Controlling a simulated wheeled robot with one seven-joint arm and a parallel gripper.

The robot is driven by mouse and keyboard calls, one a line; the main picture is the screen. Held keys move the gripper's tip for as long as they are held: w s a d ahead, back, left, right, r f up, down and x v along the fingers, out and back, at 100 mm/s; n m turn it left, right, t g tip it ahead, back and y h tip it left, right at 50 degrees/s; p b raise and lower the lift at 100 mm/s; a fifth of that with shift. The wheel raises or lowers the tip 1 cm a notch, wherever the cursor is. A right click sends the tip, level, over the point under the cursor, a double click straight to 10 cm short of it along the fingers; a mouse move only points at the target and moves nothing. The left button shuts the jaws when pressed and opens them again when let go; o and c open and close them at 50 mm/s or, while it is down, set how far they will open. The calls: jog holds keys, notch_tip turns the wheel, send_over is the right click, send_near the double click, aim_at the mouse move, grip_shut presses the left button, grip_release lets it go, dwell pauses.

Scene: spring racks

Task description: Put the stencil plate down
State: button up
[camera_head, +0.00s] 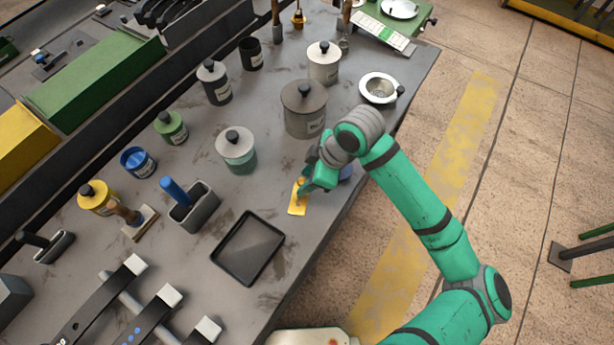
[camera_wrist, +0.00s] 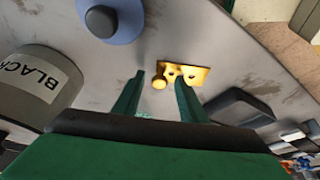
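The stencil plate is a small yellow plate (camera_head: 297,207) at the right front part of the grey bench, just below my gripper (camera_head: 306,186). In the wrist view the plate (camera_wrist: 196,73) shows several holes and a round yellow knob, and appears to lie flat on the bench top. My gripper (camera_wrist: 160,78) has its two green fingers spread. The knob is between the fingertips with gaps on both sides. In the head view my gripper hides part of the plate.
A black tray (camera_head: 248,247) lies to the plate's lower left. A large grey canister (camera_head: 304,110) and a white-green jar (camera_head: 236,152) stand behind. A strainer bowl (camera_head: 379,89) is near the right edge. The bench edge is close on the right. Some bench left of the plate is bare.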

jog(key=shift+d+r, duration=0.1)
jog(key=shift+r, duration=0.05)
jog(key=v, duration=1.2)
dwell(0.3)
